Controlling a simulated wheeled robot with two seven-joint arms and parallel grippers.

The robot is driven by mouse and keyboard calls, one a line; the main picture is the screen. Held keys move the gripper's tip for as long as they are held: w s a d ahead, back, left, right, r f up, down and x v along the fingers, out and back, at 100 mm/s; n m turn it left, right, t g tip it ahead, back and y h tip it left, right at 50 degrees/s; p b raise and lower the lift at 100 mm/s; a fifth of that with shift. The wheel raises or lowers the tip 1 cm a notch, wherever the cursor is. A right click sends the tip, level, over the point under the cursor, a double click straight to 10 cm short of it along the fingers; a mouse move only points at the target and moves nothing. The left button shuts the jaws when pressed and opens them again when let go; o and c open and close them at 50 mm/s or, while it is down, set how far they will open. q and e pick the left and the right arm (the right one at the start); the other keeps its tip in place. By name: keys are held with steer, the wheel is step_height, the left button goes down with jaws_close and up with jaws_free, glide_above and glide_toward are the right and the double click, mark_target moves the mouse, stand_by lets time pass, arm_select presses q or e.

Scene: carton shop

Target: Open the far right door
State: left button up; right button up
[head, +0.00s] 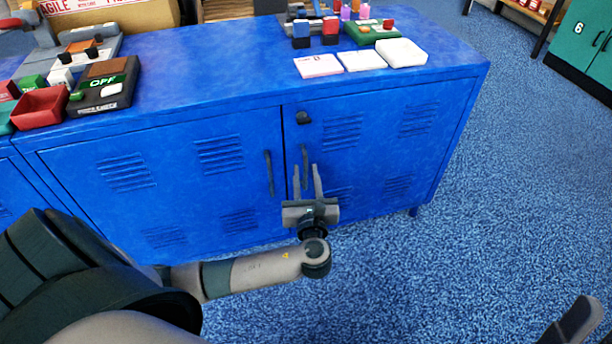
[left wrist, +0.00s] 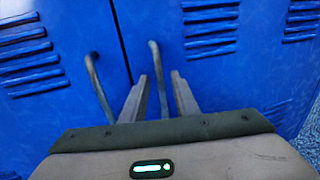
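The far right door (head: 375,140) of the blue metal cabinet is shut, with vent slots and a dark vertical handle (head: 305,165) near its left edge. The handle also shows in the left wrist view (left wrist: 155,68). My left gripper (head: 306,168) is in front of this handle, its two fingers apart and pointing at the door. In the left wrist view the handle runs down between the fingertips (left wrist: 162,82); I cannot tell whether they touch it. My right gripper is not clearly in view; only a dark part of mine shows at the bottom right.
The neighbouring door (head: 150,180) is shut, its handle (head: 268,172) close on the left. A dark knob or lock (head: 303,117) sits above the right handle. The cabinet top holds white pads (head: 400,52), a red bin (head: 40,108) and other items. Blue floor (head: 520,190) is free at right.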

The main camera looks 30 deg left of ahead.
arm_select(q)
steer(key=shift+w+a, duration=0.1)
steer(key=shift+w, duration=0.05)
jaws_close()
